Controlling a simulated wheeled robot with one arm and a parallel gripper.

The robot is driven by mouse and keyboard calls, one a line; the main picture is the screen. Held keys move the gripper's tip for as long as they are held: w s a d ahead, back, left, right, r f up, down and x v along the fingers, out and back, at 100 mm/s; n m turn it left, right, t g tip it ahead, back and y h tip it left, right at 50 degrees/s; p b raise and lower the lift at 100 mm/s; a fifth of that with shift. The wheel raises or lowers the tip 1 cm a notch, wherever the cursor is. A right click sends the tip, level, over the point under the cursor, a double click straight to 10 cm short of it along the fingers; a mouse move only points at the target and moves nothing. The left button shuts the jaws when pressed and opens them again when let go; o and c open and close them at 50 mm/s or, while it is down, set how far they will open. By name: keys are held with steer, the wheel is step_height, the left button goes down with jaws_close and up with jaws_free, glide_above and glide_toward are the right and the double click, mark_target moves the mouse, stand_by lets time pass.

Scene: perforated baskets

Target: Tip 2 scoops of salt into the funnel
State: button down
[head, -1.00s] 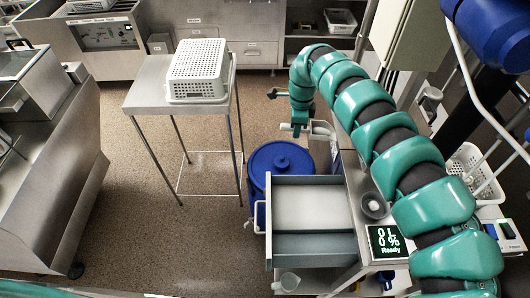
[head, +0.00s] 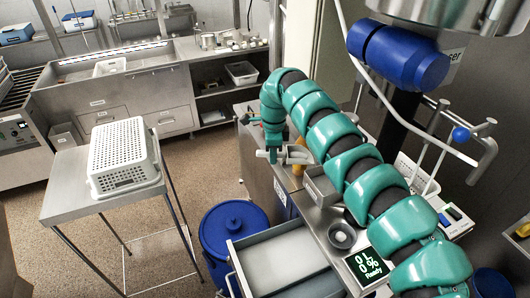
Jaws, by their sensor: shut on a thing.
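My gripper (head: 270,156) is at the end of the teal arm, above the counter, to the left of the arm's links. It is shut on a scoop, which is small and partly hidden, so its shape and contents are unclear. An open drawer-like bin (head: 232,262) at bottom centre holds a flat white layer that looks like salt (head: 285,265). A round grey cup-like piece, likely the funnel (head: 342,236), sits on the counter next to a black display (head: 367,264) reading "0 L 0 % Ready". My gripper is beyond this funnel, apart from it.
A small metal box (head: 320,187) shows beside the arm on the counter. A blue lidded bin (head: 232,232) stands left of the counter. A white perforated basket (head: 122,155) lies on a steel table (head: 65,190).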

mark_target(297, 155)
steer(key=shift+s+d+f+p, duration=0.1)
steer(key=shift+d+f+p, duration=0.15)
steer(key=shift+d, duration=1)
steer(key=shift+s+d+f+p, duration=0.15)
steer(key=shift+d+p, duration=0.15)
steer(key=shift+d, duration=1)
steer(key=shift+w+d+f+p, duration=0.1)
steer(key=shift+d+f+p, duration=0.15)
steer(key=shift+d, duration=1)
steer(key=shift+r+y, duration=0.25)
steer(key=shift+y, duration=0.15)
steer(key=shift+d+r+y, duration=0.2)
steer(key=shift+r+y, duration=0.3)
steer(key=shift+y, duration=0.05)
steer(key=shift+d+r+y, duration=0.15)
steer(key=shift+r+y, duration=0.3)
steer(key=shift+y, duration=0.1)
steer(key=shift+d+r, duration=0.1)
steer(key=shift+d, duration=0.05)
steer(key=shift+r+y, duration=0.2)
steer(key=shift+y, duration=0.1)
steer(key=shift+s+d+r+y, duration=0.1)
steer(key=shift+d+r+y, duration=0.7)
steer(key=shift+r+y, duration=0.25)
steer(key=shift+d, duration=0.1)
